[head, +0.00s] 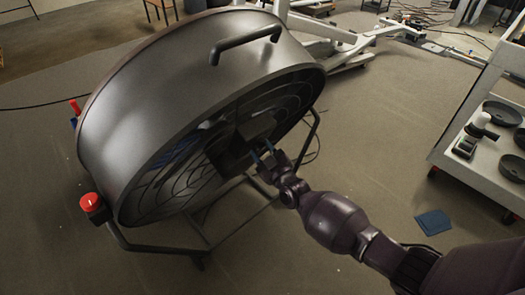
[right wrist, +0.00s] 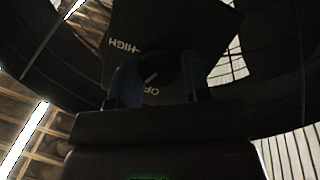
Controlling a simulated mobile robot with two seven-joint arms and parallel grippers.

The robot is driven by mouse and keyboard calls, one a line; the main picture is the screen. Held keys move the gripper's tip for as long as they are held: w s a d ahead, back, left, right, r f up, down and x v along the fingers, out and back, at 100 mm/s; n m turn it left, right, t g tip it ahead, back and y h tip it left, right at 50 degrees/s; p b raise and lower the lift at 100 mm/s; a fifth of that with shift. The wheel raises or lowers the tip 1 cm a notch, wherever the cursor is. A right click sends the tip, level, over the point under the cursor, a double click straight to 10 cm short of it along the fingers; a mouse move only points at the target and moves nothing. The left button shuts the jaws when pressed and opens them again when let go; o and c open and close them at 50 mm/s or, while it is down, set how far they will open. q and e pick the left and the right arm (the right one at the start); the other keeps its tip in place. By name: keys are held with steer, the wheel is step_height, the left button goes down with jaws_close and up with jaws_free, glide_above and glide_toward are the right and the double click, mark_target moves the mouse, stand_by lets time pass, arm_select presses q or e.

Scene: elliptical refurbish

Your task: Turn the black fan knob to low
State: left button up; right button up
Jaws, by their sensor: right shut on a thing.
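A large dark drum fan (head: 190,95) stands tilted on a tube frame, with its grille facing right and down. In the right wrist view, the black knob (right wrist: 160,72) sits on a dark control box (right wrist: 175,25). HIGH is printed at upper left of the knob and a partly hidden label like OFF is below it. A short pale mark shows on the knob; its exact setting is hard to read. My right gripper (head: 263,153) reaches the fan's hub, its blue fingers (right wrist: 158,82) on either side of the knob, shut on it. My left gripper is not in view.
A red-capped part (head: 90,202) is at the fan's lower left. A white cart (head: 480,165) with dark round dishes (head: 503,113) stands at the right. A blue flat piece (head: 433,222) lies on the floor near my right arm. Open floor lies between fan and cart.

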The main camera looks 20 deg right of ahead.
steer(key=shift+d+f+m+g+y, duration=0.1)
steer(key=shift+m+g+y, duration=0.2)
steer(key=shift+m+y, duration=0.4)
steer(key=shift+m, duration=0.4)
steer(key=shift+y, duration=0.3)
steer(key=o, duration=0.9)
